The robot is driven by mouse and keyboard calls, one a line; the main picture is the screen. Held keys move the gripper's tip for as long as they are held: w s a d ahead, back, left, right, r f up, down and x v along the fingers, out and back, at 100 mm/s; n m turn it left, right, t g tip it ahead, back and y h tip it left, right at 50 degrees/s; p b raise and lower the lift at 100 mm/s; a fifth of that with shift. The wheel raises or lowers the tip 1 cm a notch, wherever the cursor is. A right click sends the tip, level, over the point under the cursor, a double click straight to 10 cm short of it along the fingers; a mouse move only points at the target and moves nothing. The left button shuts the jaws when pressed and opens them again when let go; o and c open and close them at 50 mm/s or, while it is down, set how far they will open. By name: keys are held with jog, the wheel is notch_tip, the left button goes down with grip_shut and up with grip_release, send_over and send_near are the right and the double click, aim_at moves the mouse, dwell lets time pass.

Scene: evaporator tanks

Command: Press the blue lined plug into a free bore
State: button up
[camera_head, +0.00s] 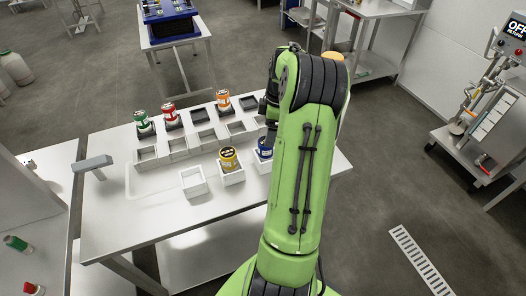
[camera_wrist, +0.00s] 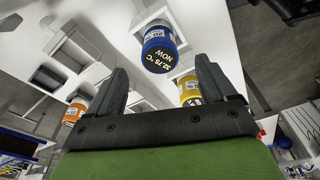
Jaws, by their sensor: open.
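The blue lined plug (camera_head: 265,149) is a short cylinder with a blue band and a dark top, upright in a white square holder on the table, partly hidden by my arm. In the wrist view the blue plug (camera_wrist: 160,48) shows lettering on its top and lies ahead, between the spread fingers. My gripper (camera_wrist: 161,66) is open and empty, close to the plug. In the head view its fingers are mostly hidden behind my arm. Empty square openings stand in a row behind, including one on the left (camera_head: 147,153) and one beside it (camera_head: 178,144).
A yellow plug (camera_head: 229,156) stands in a holder left of the blue one. An empty white holder (camera_head: 193,182) is further left. Green (camera_head: 142,121), red (camera_head: 169,113) and orange (camera_head: 223,101) plugs stand in the back row. The table's front left is clear.

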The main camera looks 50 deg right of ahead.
aim_at(266, 150)
jog(key=f, duration=0.4)
jog(key=w+f, duration=0.1)
jog(key=f, duration=0.1)
jog(key=shift+a+f, duration=0.35)
jog(key=shift+f, duration=0.05)
jog(key=c, duration=1.2)
jog(key=shift+r, duration=0.1)
jog(key=shift+c, duration=0.4)
jog(key=shift+r, duration=0.1)
